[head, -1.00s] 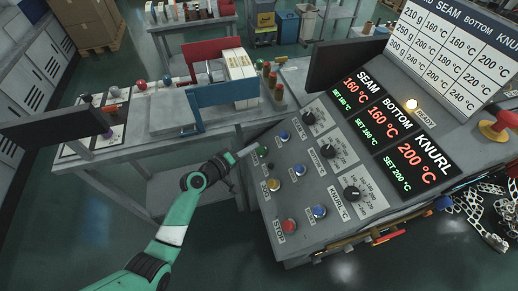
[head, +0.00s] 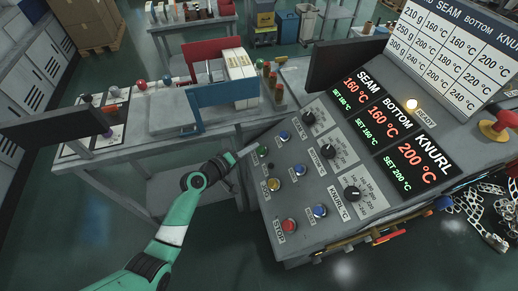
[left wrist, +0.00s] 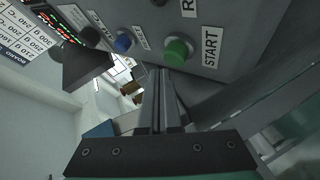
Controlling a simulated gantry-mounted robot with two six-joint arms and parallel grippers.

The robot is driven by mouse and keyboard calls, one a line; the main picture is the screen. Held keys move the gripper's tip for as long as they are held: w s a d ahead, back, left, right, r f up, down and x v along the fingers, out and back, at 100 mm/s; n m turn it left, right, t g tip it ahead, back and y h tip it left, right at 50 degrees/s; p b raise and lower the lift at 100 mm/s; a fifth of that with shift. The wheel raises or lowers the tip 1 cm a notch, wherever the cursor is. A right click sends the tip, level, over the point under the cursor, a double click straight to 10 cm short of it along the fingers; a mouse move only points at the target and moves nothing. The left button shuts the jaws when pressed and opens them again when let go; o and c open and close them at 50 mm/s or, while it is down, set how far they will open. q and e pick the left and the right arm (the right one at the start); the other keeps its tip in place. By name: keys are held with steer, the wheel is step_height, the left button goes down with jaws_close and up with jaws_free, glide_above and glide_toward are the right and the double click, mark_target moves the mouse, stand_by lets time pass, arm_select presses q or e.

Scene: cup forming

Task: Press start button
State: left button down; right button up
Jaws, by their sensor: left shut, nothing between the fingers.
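The green START button (head: 263,151) is at the upper left of the sloped grey control panel (head: 284,215). In the left wrist view the green button (left wrist: 177,52) shows beside its START label, just beyond my fingertips. My left gripper (head: 250,149) is shut and empty, with its tips close to the button at the panel's left edge. In the left wrist view my left gripper (left wrist: 161,76) points toward the button. I cannot tell whether the tips touch it. My right gripper is not in view.
A red STOP button (head: 289,226), a yellow button (head: 274,184) and several blue buttons are on the same panel, with black knobs to their right. The display (head: 384,117) reads 160, 160 and 200 °C; the READY lamp (head: 412,104) is lit. A workbench (head: 132,118) stands at the left.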

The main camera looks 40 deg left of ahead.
arm_select(q)
steer(key=shift+w+d+f, duration=0.1)
steer(key=shift+w+f, duration=0.05)
steer(key=shift+f, duration=0.15)
steer(key=shift+w+d+f+b, duration=0.15)
steer(key=shift+w+f+b, duration=0.1)
steer(key=shift+f+b, duration=0.35)
stand_by(0.5)
steer(key=shift+r, duration=0.25)
steer(key=shift+s+a+r+p, duration=0.2)
steer(key=shift+s+r+p, duration=0.1)
steer(key=shift+r+p, duration=0.35)
steer(key=shift+s, duration=0.15)
steer(key=r+p, duration=0.1)
steer(key=s+a+r+p, duration=0.1)
steer(key=s+r+p, duration=0.1)
steer(key=r+p, duration=0.1)
steer(key=shift+s+a, duration=0.2)
steer(key=shift+a, duration=0.2)
